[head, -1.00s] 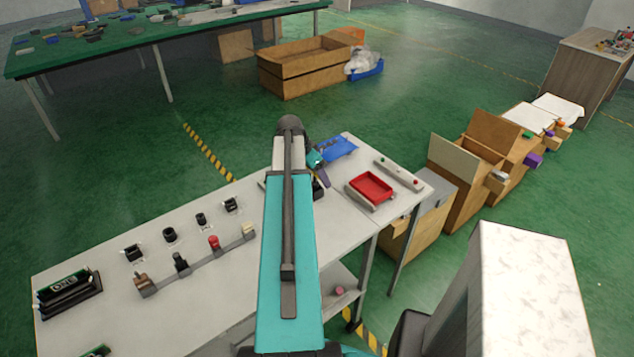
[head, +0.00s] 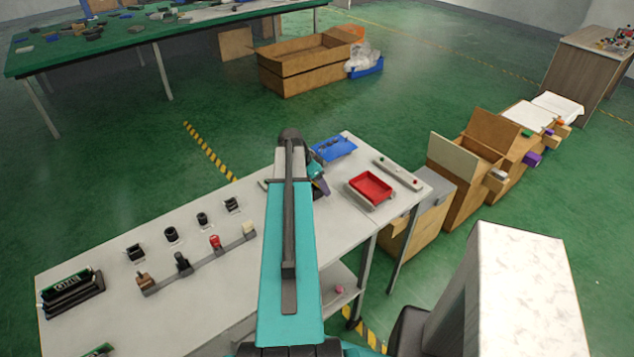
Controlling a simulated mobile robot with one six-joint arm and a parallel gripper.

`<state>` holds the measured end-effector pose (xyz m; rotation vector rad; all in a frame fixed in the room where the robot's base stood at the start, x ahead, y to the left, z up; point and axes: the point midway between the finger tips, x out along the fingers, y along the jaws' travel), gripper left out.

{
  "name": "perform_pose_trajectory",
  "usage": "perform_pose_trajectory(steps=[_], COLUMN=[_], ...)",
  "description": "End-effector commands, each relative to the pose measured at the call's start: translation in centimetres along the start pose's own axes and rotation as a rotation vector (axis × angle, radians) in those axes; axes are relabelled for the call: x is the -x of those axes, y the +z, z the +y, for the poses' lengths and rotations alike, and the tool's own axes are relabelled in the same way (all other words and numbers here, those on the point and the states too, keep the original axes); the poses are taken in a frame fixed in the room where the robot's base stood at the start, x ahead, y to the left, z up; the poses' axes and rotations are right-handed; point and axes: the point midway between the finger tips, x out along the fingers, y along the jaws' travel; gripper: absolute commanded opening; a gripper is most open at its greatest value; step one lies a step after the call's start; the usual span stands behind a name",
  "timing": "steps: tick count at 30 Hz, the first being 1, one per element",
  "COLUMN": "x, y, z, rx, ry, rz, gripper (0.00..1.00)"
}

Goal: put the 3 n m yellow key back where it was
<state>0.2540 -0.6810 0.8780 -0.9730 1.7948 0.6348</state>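My gripper (head: 318,178) shows only in part beside my teal arm, over the table's far right part. The arm hides most of it, so its fingers and anything between them cannot be made out. A grey rack (head: 198,262) on the white table carries a row of pieces: a brown one (head: 145,279), a black one (head: 182,262), a red one (head: 215,242) and a pale cream one (head: 249,230) at its right end. No clearly yellow key can be made out.
Several black fixtures, one being a square socket (head: 135,252), stand behind the rack. A red tray (head: 371,189), a blue plate (head: 334,149) and a grey bar with buttons (head: 398,174) lie at the right. A black display box (head: 72,292) stands at the left.

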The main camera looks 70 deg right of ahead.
Motion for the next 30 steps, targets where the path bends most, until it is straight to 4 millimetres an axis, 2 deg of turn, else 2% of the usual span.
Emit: perform_pose_trajectory(steps=[14,15,18,30], x=[-0.44,-0.39,-0.36,-0.18], y=[0.28,0.26,0.25,0.16], z=[-0.04,-0.04,-0.03,-0.03], rx=[0.001,0.001,0.001,0.001], ry=[0.000,0.000,0.000,0.000], rz=[0.000,0.000,0.000,0.000], gripper=[0.30,0.69,0.84,0.84])
